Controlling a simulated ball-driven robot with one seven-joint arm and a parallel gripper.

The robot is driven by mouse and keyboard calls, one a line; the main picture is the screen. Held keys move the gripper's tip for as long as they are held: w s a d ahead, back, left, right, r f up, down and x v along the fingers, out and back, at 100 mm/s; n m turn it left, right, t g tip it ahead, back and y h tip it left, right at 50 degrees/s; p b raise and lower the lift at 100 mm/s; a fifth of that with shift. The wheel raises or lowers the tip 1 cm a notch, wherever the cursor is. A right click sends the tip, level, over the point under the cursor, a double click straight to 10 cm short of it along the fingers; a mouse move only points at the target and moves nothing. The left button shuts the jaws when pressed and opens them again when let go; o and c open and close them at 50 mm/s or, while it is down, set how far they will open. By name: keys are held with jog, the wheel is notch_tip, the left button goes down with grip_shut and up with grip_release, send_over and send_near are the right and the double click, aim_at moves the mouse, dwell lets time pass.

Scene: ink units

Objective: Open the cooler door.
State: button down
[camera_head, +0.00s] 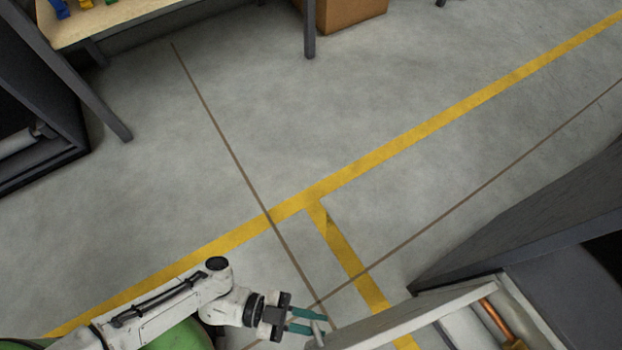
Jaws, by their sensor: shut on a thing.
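The cooler is the dark grey cabinet (530,232) at the lower right, cut off by the picture's edge. A pale panel (425,312), which looks like its door, runs from the cabinet toward the lower middle. A small light grey handle (318,334) shows at the panel's left end. My gripper (311,322), with teal fingers, is shut on this handle from the left. The door seems to stand away from the cabinet, but how wide the gap is I cannot tell. The lower part of the door is out of view.
A copper-coloured object (494,322) shows in a pale space beside the panel. A workbench (180,16) and a cardboard box (350,12) stand at the top. A dark shelf frame (45,110) is at the left. The marked floor (400,190) between is clear.

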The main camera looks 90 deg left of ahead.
jog(key=shift+w+r, duration=0.15)
jog(key=shift+w, duration=0.25)
jog(key=c, duration=1.2)
grip_release()
jog(key=shift+c, duration=0.2)
jog(key=shift+s, duration=0.1)
jog(key=shift+s, duration=0.15)
jog(key=v, duration=1)
jog(key=shift+s, duration=0.25)
jog(key=shift+p, duration=0.35)
